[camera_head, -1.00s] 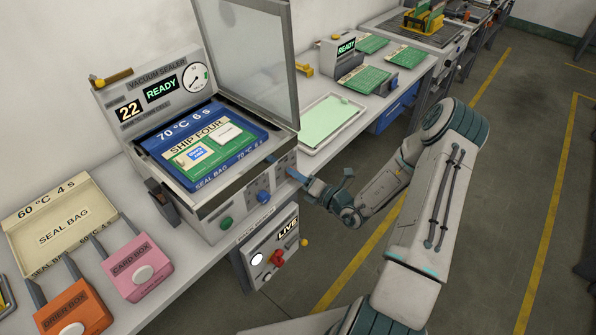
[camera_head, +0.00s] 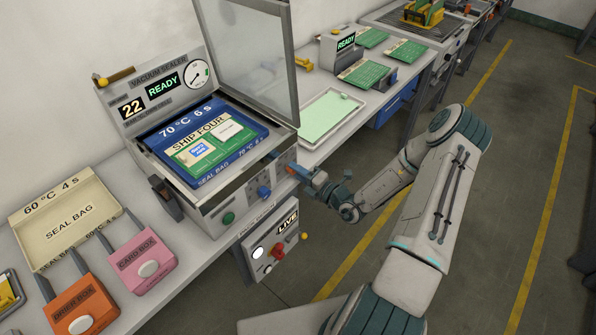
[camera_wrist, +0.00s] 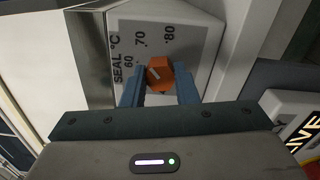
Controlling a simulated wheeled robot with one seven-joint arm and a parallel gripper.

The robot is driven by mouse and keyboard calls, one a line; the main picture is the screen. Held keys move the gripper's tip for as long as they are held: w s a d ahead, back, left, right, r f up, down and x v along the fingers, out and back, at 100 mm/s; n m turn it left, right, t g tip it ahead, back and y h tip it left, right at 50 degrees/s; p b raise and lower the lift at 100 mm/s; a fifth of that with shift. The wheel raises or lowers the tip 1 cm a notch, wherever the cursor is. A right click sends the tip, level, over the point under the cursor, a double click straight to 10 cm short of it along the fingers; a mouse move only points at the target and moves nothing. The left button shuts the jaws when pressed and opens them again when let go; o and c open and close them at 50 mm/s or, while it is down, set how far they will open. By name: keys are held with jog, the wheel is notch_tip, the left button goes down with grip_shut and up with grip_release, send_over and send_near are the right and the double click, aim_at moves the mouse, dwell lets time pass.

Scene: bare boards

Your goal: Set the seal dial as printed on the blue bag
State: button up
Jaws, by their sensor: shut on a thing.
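The blue seal bag (camera_head: 253,152) lies in the open vacuum sealer (camera_head: 205,222) and is printed 70 °C 6 s. On it lies a green SHIP FOUR sheet (camera_head: 193,143). The orange seal dial (camera_wrist: 160,75) is at the sealer's front right, with a SEAL °C scale (camera_wrist: 140,40) marked 60, 70 and 80. The dial's pale mark points up and left, roughly between 60 and 70; its exact setting is hard to tell. My gripper (camera_wrist: 160,88) is shut on the dial, one finger on each side. In the head view my gripper (camera_head: 300,172) partly hides the dial.
A blue knob (camera_head: 264,192) and a green button (camera_head: 228,217) sit on the sealer front. A LIVE panel (camera_head: 270,253) is below. The sealer's clear lid (camera_head: 245,55) stands raised. Orange (camera_head: 75,308) and pink (camera_head: 142,262) padlock-shaped boxes stand at left. Floor at right is open.

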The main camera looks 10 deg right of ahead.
jog(key=shift+s+f, duration=0.1)
jog(key=o, duration=1)
jog(key=b+v, duration=0.3)
jog(key=v, duration=1)
jog(key=shift+s+d, duration=0.25)
jog(key=shift+s, duration=0.05)
